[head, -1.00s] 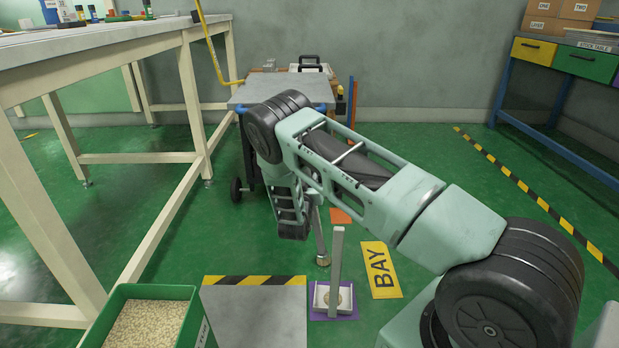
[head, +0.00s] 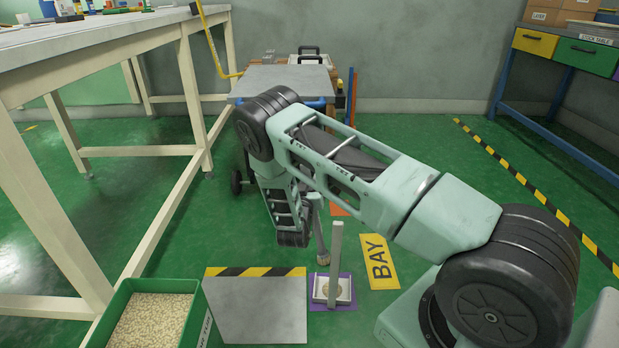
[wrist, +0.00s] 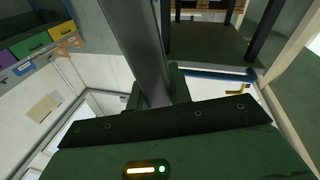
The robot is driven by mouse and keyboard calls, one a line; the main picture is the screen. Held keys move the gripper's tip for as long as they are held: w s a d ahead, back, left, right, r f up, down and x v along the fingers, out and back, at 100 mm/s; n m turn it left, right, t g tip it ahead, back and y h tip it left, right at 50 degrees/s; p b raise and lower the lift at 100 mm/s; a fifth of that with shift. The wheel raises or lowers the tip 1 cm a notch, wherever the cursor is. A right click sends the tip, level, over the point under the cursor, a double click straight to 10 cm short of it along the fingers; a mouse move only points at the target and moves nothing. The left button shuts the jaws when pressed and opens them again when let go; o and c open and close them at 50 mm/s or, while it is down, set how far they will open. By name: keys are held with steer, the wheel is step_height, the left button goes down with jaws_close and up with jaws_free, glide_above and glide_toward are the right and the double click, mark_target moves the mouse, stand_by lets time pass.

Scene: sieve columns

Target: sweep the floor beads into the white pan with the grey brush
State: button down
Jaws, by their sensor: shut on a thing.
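The white pan (head: 319,294) sits on a purple mat on the green floor in the head view. A tall grey handle (head: 335,252) stands up from it, and a beige patch lies inside, too small to tell as beads. The grey brush (head: 320,237) hangs nearly upright just behind and left of the pan's handle, its brown bristle end low, close to the pan's far edge. In the wrist view my gripper (wrist: 155,98) is shut on the brush's grey handle (wrist: 135,45). I cannot make out loose beads on the floor.
A green bin of pale beads (head: 150,325) stands at front left. A grey plate with a striped edge (head: 255,310) lies left of the pan. A yellow BAY sign (head: 378,262) lies right. A cart (head: 285,82) stands behind; a long bench (head: 100,55) is at left.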

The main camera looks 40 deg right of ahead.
steer(key=shift+s+a+f, duration=0.15)
steer(key=shift+s+a, duration=0.3)
steer(key=shift+s, duration=0.3)
steer(key=shift+s+a+r+p, duration=0.2)
steer(key=shift+s+a+p, duration=0.15)
steer(key=shift+a+p, duration=0.15)
steer(key=shift+d, duration=0.1)
steer(key=shift+s+d, duration=0.55)
steer(key=shift+d, duration=0.15)
steer(key=shift+f, duration=0.1)
